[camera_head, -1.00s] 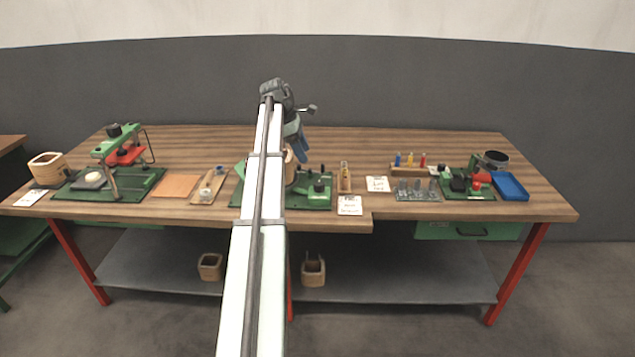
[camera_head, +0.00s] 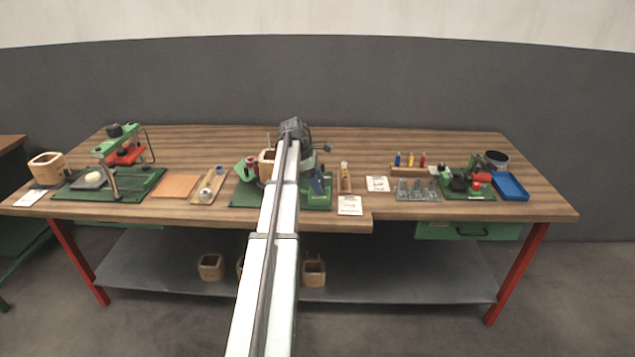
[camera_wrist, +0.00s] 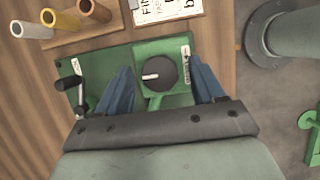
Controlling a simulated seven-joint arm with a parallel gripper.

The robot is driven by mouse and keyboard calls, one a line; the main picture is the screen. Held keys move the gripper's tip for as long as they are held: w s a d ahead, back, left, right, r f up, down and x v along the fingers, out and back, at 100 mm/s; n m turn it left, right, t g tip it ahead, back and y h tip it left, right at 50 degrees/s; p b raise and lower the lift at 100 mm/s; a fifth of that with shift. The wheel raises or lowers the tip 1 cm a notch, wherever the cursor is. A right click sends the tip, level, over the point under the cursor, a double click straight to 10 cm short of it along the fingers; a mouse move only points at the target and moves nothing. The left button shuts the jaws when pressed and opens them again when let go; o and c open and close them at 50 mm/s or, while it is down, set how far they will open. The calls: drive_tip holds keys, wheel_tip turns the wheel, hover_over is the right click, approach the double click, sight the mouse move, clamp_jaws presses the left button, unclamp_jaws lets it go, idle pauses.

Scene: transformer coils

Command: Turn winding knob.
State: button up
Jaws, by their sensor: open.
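The winding knob (camera_wrist: 159,73) is a dark round knob with a pale pointer mark, on a green block of the winding station. In the wrist view it sits between the two blue fingers of my gripper (camera_wrist: 158,85), which are apart on either side of it. I cannot tell whether either finger touches it. In the head view my gripper (camera_head: 318,184) is over the green winding station (camera_head: 316,204), and the knob is hidden there. A wooden coil former (camera_head: 266,166) stands just left, partly behind my arm.
A black crank handle (camera_wrist: 72,86) stands on the green base left of my fingers in the wrist view. A blue tray (camera_head: 510,186) is far right. The table's back is mostly clear.

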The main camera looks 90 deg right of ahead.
drive_tip(key=shift+c, duration=0.4)
drive_tip(key=c, duration=1)
drive_tip(key=m, duration=0.1)
drive_tip(key=m+y, duration=0.1)
drive_tip(key=m, duration=0.2)
drive_tip(key=shift+s+d+m+y, duration=0.1)
drive_tip(key=shift+d+m+y, duration=0.2)
drive_tip(key=shift+y, duration=0.1)
drive_tip(key=m+y, duration=0.1)
drive_tip(key=m, duration=0.2)
drive_tip(key=m+t, duration=0.1)
drive_tip(key=m, duration=0.1)
drive_tip(key=shift+s+m+t+y, duration=0.1)
drive_tip(key=shift+m+t+y, duration=0.2)
drive_tip(key=shift+m+y, duration=0.1)
drive_tip(key=o, duration=1.1)
